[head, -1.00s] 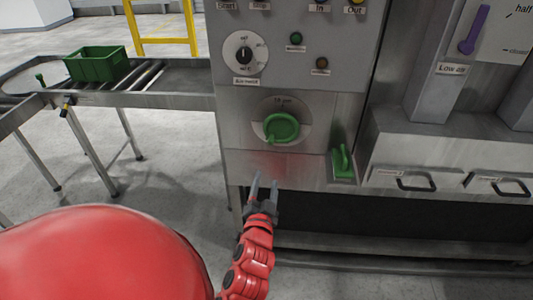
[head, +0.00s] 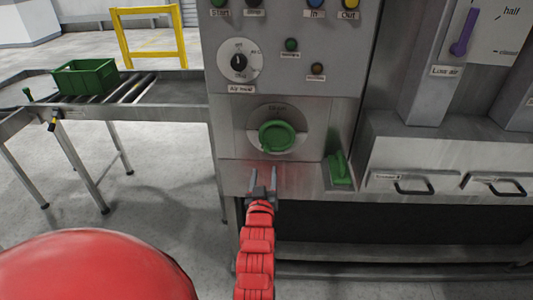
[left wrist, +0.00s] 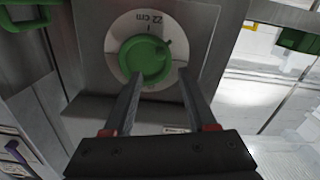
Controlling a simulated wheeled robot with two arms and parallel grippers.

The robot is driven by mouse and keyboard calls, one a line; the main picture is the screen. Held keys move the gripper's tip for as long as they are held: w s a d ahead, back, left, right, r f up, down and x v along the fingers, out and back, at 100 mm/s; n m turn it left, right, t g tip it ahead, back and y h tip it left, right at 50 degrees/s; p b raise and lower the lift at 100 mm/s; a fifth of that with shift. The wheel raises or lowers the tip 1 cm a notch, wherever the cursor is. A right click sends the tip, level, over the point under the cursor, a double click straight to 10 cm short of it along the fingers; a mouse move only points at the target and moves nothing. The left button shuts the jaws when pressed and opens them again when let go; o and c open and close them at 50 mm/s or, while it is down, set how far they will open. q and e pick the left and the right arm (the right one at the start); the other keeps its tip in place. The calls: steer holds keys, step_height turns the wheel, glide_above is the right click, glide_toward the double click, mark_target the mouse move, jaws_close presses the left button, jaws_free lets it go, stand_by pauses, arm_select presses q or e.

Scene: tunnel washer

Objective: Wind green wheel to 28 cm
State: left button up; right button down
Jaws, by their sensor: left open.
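The green wheel (head: 277,136) is a round knob on a pale dial plate (head: 256,119) on the grey machine front. A label above it in the head view is too small to read surely. My left gripper (head: 263,174) is open and empty, just below the wheel, its two fingers pointing up at the panel. In the left wrist view, the wheel (left wrist: 144,61) shows beyond the fingers, apart from them. The label on the dial there seems to read about 22 cm, upside down or tilted. My right gripper is not in view.
A green lever (head: 340,169) sticks out at the lower right of the wheel. Drawer handles (head: 414,187) lie further right. Above are a black dial (head: 239,61) and small buttons. A green crate (head: 85,78) sits on the roller conveyor at left.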

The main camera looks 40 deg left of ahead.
mark_target(266, 152)
arm_select(q)
steer(key=p+x, duration=0.2)
steer(key=x, duration=0.7)
steer(key=shift+r, duration=0.15)
steer(key=shift+w+a+p, duration=0.25)
steer(key=shift+w+p, duration=0.1)
steer(key=shift+w, duration=0.2)
jaws_close()
